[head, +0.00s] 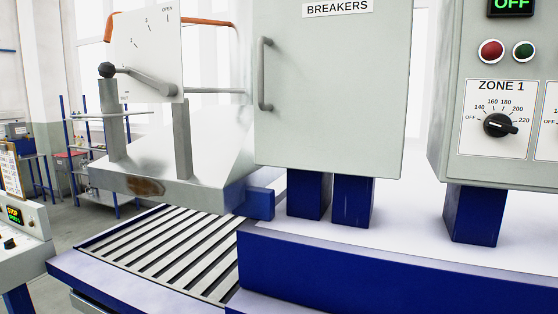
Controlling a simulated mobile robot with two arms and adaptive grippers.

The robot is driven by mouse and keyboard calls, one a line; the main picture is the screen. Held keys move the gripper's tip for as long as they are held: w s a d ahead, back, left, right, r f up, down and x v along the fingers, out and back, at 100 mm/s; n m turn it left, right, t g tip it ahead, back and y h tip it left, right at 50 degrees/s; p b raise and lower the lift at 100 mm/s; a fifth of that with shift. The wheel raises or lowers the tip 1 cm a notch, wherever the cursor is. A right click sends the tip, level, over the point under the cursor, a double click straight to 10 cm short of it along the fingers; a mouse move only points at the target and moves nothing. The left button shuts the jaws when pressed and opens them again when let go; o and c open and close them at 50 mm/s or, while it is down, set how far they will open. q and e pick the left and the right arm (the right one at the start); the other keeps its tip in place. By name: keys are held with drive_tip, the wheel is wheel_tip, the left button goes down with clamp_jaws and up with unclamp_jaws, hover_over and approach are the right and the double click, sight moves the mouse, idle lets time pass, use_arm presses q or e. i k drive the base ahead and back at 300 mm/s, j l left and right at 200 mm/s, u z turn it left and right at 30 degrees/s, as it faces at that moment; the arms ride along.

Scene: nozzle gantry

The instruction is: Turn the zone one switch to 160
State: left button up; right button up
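The zone one switch (500,125) is a black rotary knob on a white plate (487,148) labelled ZONE 1, at the right of the head view. Its dial is marked OFF, 140, 160, 180, 200 and 220. A small white mark on the knob's left side appears to point toward OFF, and its grip lies nearly level. The display (512,5) above reads OFF in green. Neither of my grippers is in view.
A red button (491,51) and a green button (523,51) sit above the plate. A second dial plate (549,122) is cut off at right. The closed BREAKERS cabinet (335,95) stands left of the control box, with a gap between. A lever panel (147,55) is farther left.

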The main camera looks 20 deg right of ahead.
sight(496, 124)
drive_tip(key=z, duration=2.2)
drive_tip(key=k+j+u, duration=0.2)
drive_tip(key=j, duration=0.4)
drive_tip(key=j+u, duration=0.2)
drive_tip(key=j, duration=0.4)
drive_tip(key=k+j+u, duration=0.25)
drive_tip(key=j, duration=0.4)
drive_tip(key=i, duration=0.1)
